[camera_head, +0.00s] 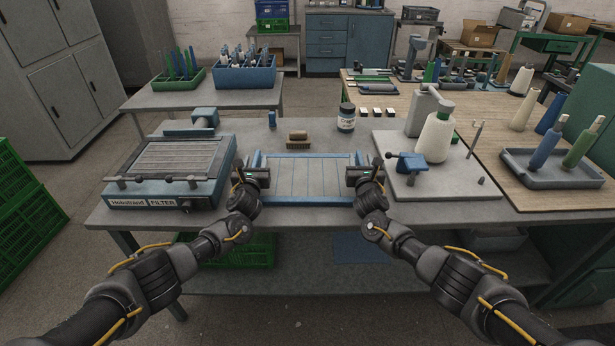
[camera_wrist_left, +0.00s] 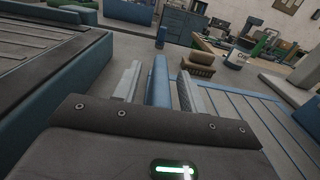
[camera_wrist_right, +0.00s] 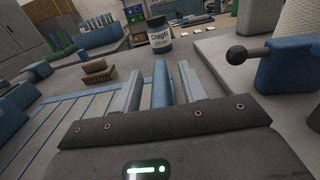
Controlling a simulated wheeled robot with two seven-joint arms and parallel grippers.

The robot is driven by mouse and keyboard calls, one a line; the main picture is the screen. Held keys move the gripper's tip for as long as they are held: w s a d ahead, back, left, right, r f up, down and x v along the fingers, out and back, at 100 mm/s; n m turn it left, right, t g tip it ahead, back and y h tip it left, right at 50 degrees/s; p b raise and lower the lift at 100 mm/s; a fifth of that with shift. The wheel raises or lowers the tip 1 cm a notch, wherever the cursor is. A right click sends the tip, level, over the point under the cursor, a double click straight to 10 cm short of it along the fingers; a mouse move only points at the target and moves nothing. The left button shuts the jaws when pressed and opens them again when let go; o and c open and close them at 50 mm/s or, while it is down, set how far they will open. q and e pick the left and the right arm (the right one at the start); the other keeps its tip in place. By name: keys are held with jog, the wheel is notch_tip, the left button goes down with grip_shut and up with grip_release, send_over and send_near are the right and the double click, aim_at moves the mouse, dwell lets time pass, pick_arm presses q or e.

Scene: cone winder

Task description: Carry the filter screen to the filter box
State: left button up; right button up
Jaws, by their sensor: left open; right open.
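The filter screen (camera_head: 308,178), a flat grey panel in a blue frame, lies on the table in front of me. The filter box (camera_head: 172,165), a grey slatted top in a blue housing marked FILTER, stands left of it. My left gripper (camera_head: 257,170) is at the screen's left edge; in the left wrist view its open fingers (camera_wrist_left: 160,88) stand on either side of the blue side rail. My right gripper (camera_head: 357,170) is at the right edge; in the right wrist view its open fingers (camera_wrist_right: 162,88) straddle the other rail. Whether the fingers touch the rails cannot be told.
A wooden brush (camera_head: 297,139) and a labelled jar (camera_head: 346,117) stand behind the screen. A winder plate (camera_head: 436,165) with a white cone (camera_head: 436,135) and a blue clamp (camera_head: 411,163) is to the right. A narrow strip of table lies between the box and the screen.

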pick_arm(q)
jog(key=shift+c, duration=0.4)
pick_arm(e)
jog(key=shift+c, duration=0.4)
pick_arm(q)
grip_shut()
pick_arm(e)
grip_shut()
pick_arm(q)
jog(key=shift+r, duration=0.1)
pick_arm(e)
jog(key=shift+r, duration=0.1)
